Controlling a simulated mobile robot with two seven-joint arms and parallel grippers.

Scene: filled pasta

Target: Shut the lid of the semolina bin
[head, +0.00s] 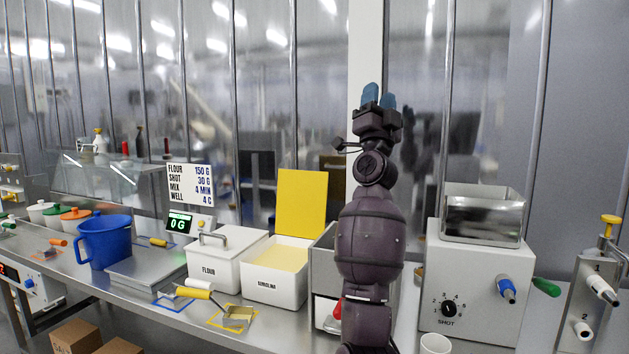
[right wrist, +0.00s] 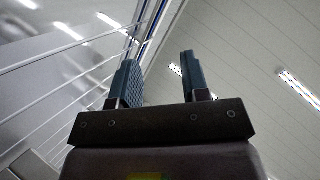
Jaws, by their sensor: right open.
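The semolina bin (head: 275,285) is a white box on the steel counter, holding pale yellow semolina (head: 279,256). Its yellow lid (head: 302,204) stands upright at the bin's back edge, so the bin is open. My right gripper (head: 378,97) is raised to the right of the bin and higher than the lid, fingers pointing up, well apart from both. In the right wrist view its two blue fingers (right wrist: 160,82) are spread with nothing between them. My left gripper is not in view.
The closed flour bin (head: 215,263) stands directly left of the semolina bin. A yellow-handled scoop (head: 237,316) lies in front. The shot machine (head: 471,290) is to the right. A grey box (head: 325,265) stands between the semolina bin and my arm. Upright panels back the counter.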

